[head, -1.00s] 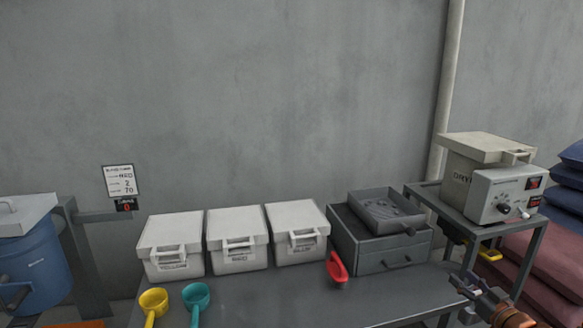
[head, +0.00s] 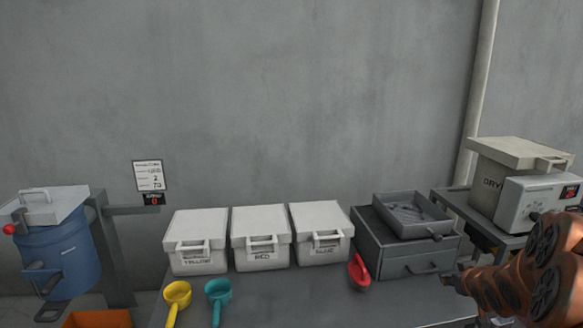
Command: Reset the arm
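My arm reaches in from the right edge as copper-coloured links. At its left end is my dark gripper (head: 451,281), small in the head view, in front of the grey drawer box's right side and over the right part of the table as seen here. Its fingers are too small to tell open from shut, and I see nothing clearly held. My arm covers part of the dryer's stand and the table's right end.
The grey table (head: 300,298) holds three white lidded bins (head: 258,250), a yellow scoop (head: 176,294), a teal scoop (head: 218,292), a red scoop (head: 360,272) and a drawer box (head: 385,258) with a tray (head: 410,213). A dryer (head: 500,180) stands right, a blue barrel (head: 65,255) left.

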